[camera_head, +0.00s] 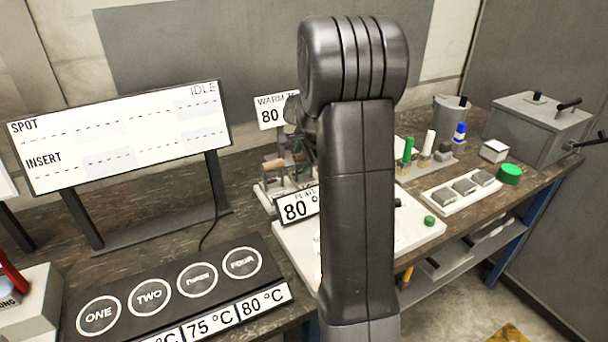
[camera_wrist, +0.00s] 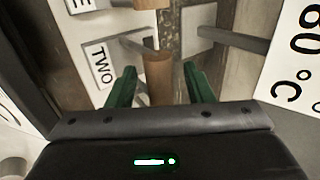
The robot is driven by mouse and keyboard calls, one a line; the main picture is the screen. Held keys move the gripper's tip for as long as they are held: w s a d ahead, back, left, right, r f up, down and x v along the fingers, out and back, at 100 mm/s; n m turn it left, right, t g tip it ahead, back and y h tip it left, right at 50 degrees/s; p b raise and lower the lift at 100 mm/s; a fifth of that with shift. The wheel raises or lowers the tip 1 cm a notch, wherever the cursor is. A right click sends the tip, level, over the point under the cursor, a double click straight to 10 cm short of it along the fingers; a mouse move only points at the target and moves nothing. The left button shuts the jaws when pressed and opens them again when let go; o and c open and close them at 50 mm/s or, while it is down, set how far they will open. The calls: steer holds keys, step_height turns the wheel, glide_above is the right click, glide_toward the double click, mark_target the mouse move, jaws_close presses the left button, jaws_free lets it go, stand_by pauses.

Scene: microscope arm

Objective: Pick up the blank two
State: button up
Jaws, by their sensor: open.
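A brown wooden cylinder (camera_wrist: 158,78), which I take to be the blank two, stands beside a white label reading TWO (camera_wrist: 101,67) in the wrist view. My gripper (camera_wrist: 160,86) is open, with one green finger on each side of the cylinder. I cannot tell whether either finger touches it. In the head view my arm hides the gripper. A rack with brown cylinders (camera_head: 273,164) shows just left of my arm there; which one is two cannot be read.
Another brown piece (camera_wrist: 152,4) sits at the top edge of the wrist view. A white sign reading 80 °C (camera_wrist: 300,55) stands close on the right. In the head view, a black panel with round pads (camera_head: 200,325) lies at front left. A white tray of grey blocks (camera_head: 460,192) is at right.

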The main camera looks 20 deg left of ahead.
jaws_close()
steer(key=shift+r, duration=0.1)
stand_by(1.2)
